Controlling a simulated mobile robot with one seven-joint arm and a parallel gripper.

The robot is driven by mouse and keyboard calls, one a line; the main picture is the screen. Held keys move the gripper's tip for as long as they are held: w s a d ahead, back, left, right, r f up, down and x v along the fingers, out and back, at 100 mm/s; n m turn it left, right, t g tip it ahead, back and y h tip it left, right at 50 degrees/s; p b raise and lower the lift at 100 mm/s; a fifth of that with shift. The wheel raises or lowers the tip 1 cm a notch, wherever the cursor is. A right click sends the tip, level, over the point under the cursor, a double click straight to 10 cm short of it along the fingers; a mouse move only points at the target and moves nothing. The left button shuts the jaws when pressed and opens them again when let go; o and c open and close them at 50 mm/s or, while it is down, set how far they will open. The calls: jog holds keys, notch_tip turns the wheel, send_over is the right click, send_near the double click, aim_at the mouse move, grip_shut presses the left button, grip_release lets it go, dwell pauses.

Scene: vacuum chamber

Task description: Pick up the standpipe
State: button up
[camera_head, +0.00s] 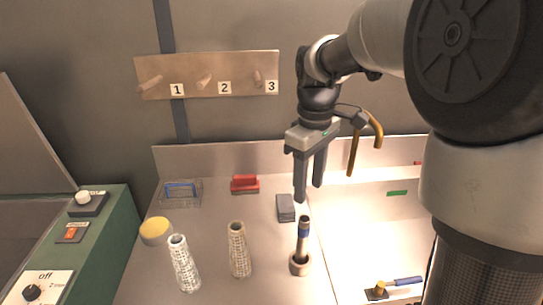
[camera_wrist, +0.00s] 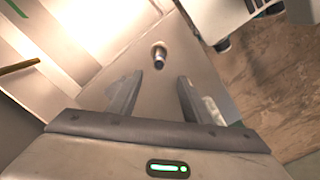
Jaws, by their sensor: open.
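The thing I take to be the standpipe (camera_head: 303,245) is a dark upright tube with a blue band near its top and a round tan base. It stands on the light bench in the head view. My gripper (camera_head: 310,192) is open and empty, pointing down, with its fingertips apart from the tube and higher in the picture. In the wrist view the standpipe (camera_wrist: 159,56) shows small, beyond the gap between the two fingers (camera_wrist: 158,85). Nothing hides it there, though its size makes details hard to tell.
Two perforated cylinders, one white (camera_head: 184,264) and one beige (camera_head: 239,250), stand to the left. A yellow round sponge-like thing (camera_head: 156,231), a grey block (camera_head: 285,208) and a red-handled brush (camera_head: 245,184) are nearby. A blue-handled tool (camera_head: 396,286) lies right. Numbered pegs (camera_head: 207,76) hang behind.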

aim_at(302, 218)
jog(key=shift+w+a+f, duration=0.2)
jog(key=shift+w+f, duration=0.05)
jog(key=shift+f, duration=0.3)
jog(key=shift+w+a+f, duration=0.2)
jog(key=shift+f, duration=0.35)
notch_tip(302, 218, down, 10)
jog(key=shift+f, duration=0.15)
jog(key=shift+s+d+f, duration=0.1)
jog(key=shift+d+f, duration=0.05)
jog(key=shift+f, duration=1.2)
jog(key=shift+d+f, duration=0.15)
jog(key=shift+f, duration=1.2)
jog(key=shift+c, duration=0.3)
grip_shut()
